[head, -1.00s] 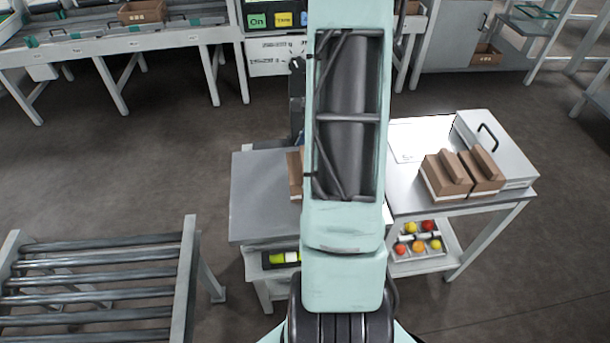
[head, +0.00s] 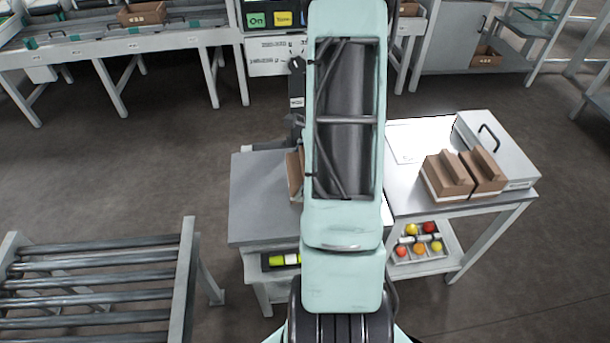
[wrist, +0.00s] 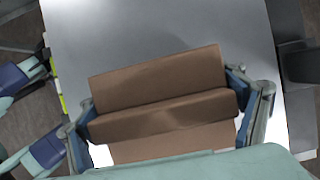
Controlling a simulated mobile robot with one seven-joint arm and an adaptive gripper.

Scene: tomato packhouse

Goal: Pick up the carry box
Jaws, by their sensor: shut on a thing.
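The carry box (wrist: 160,75) is a brown carton with a raised ridge along its middle. In the wrist view my gripper (wrist: 163,110) is shut on that ridge, with one blue-padded finger at each end of it. The grey table top (wrist: 110,30) shows below and around the box. In the head view only the left edge of the carry box (head: 294,176) shows beside my arm, looking slightly tilted. My arm hides the rest of it and my gripper there.
Two similar brown boxes (head: 462,173) stand on the right table, by a grey case with a black handle (head: 497,140). A tray of red and yellow fruit (head: 419,255) sits on the shelf below. A roller conveyor (head: 95,285) stands at left. The grey table's left part (head: 262,200) is clear.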

